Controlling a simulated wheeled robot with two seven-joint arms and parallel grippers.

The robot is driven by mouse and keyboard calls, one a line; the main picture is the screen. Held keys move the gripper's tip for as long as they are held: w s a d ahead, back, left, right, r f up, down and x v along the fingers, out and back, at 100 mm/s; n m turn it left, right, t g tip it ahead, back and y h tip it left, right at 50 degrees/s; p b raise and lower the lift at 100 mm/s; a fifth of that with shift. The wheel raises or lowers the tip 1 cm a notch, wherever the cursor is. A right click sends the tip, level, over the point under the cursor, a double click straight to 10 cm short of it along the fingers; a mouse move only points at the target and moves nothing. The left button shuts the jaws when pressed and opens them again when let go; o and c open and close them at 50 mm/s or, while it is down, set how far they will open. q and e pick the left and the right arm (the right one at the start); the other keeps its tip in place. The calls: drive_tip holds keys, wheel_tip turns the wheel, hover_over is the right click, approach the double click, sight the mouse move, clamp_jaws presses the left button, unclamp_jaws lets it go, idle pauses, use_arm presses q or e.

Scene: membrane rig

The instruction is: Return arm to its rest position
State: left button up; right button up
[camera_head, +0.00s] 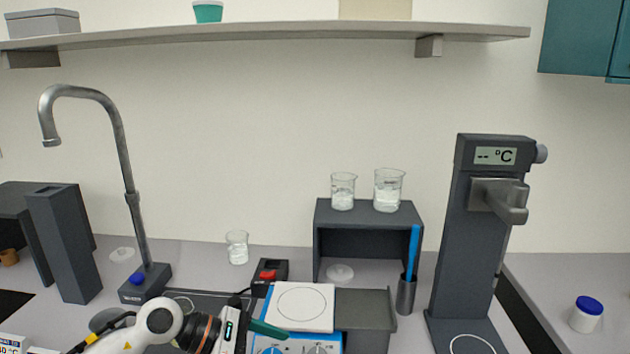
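My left arm comes in from the lower left, white with dark and orange rings at the wrist. My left gripper (268,330) shows at the bottom of the picture with a green finger pointing right. It is in front of the white-topped blue device (303,306) and overlaps its front-left part in the picture. I see the gripper from the side, and the gap between its fingers is hidden, so I cannot tell whether it is open or holds anything. My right gripper is out of view.
A tall grey tap (130,190) stands on the left. A small beaker (237,247) and a black box with a red button (268,272) are behind the gripper. Two beakers stand on the dark open box (368,213). A display stand (465,240) is to the right, with a blue-lidded jar (586,314) beyond.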

use_arm(q)
drive_tip(key=s+d+r+n+t+h, duration=0.1)
drive_tip(key=d+r+n+t+h, duration=0.4)
drive_tip(key=r+n+t+h, duration=0.4)
drive_tip(key=w+a+f+n+t+y, duration=0.1)
drive_tip(key=a+n+t+y, duration=0.3)
drive_tip(key=n, duration=0.4)
drive_tip(key=a+f+n+t+y, duration=0.2)
drive_tip(key=a+n+y, duration=0.1)
drive_tip(key=n+y, duration=0.4)
drive_tip(key=w+a+f+n+t+y, duration=0.1)
drive_tip(key=a+n+t+y, duration=0.3)
drive_tip(key=n, duration=0.6)
drive_tip(key=s+a+f+n+g+y, duration=0.35)
drive_tip(key=a+f+n+y, duration=0.2)
drive_tip(key=f+n, duration=0.3)
drive_tip(key=s+a+f+n+g, duration=0.1)
drive_tip(key=s+f+n+g, duration=0.3)
drive_tip(key=s+f+g, duration=0.5)
drive_tip(key=s+a+f+n+g, duration=0.1)
drive_tip(key=s+f+n+g, duration=0.4)
drive_tip(key=s, duration=0.8)
wheel_tip(320, 180, down, 28)
drive_tip(key=s, duration=0.1)
drive_tip(key=s+a+f+m+g, duration=0.1)
drive_tip(key=s+a+f, duration=0.1)
drive_tip(key=s+f, duration=1.3)
drive_tip(key=shift+s+a+f+g+y, duration=0.25)
drive_tip(key=shift+s+a+g+y, duration=0.15)
drive_tip(key=shift+s, duration=0.1)
